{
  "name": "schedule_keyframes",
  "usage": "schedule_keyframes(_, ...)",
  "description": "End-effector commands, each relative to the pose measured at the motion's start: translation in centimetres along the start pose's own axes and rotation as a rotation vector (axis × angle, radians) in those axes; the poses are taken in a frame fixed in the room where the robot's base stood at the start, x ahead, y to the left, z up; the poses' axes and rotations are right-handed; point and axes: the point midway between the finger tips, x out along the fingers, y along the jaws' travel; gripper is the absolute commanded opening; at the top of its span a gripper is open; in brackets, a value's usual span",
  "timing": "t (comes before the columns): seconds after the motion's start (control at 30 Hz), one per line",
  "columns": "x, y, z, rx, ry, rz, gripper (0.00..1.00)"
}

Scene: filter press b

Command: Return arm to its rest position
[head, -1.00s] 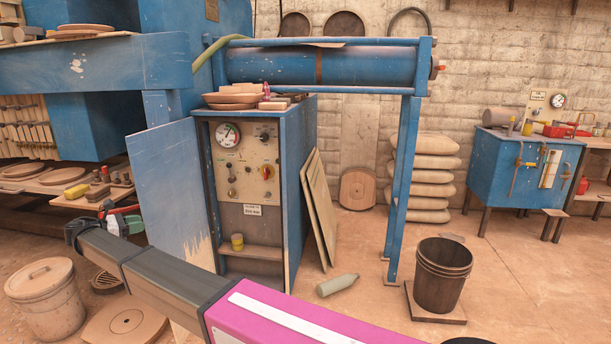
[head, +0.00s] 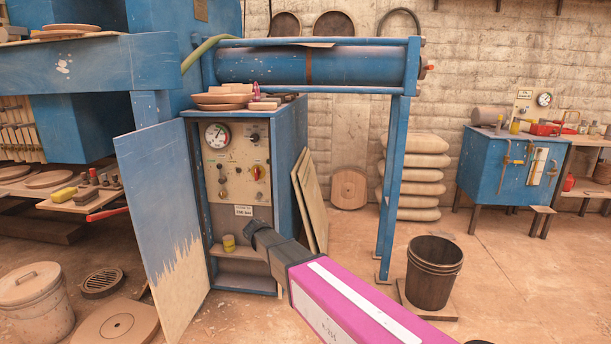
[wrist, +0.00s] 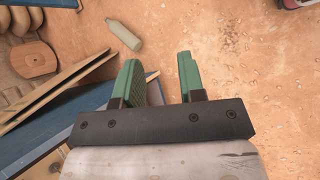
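My arm (head: 345,300), with a magenta link and dark segments, reaches in from the bottom right of the head view and ends in front of the control cabinet's lower right. The gripper itself is hidden in the head view. In the wrist view my gripper (wrist: 160,82) has two green fingers standing wide apart. Nothing is between them, and bare floor shows in the gap.
The blue control cabinet (head: 290,150) has its door (head: 160,210) swung open. Boards (head: 311,200) lean on its right side. A green bottle (wrist: 123,34) lies on the floor nearby. A dark bucket (head: 434,272) stands right of my arm.

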Motion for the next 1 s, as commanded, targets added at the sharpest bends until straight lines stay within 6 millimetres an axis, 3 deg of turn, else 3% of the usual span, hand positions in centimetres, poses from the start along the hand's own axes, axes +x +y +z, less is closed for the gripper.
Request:
schedule_keyframes(0.03, 1.8, -0.6, 2.6, 0.059, 0.016, -0.040, 0.37)
schedule_keyframes(0.3, 9.2, -3.2, 11.5, 0.405, 0.110, -0.249, 0.37)
schedule_keyframes(0.6, 14.4, -7.6, 20.6, 0.827, 0.182, -0.483, 0.37)
schedule_keyframes(0.8, 15.9, -10.0, 24.5, 1.059, 0.208, -0.603, 0.37)
schedule_keyframes(1.0, 16.4, -10.7, 25.9, 1.156, 0.218, -0.652, 0.37)
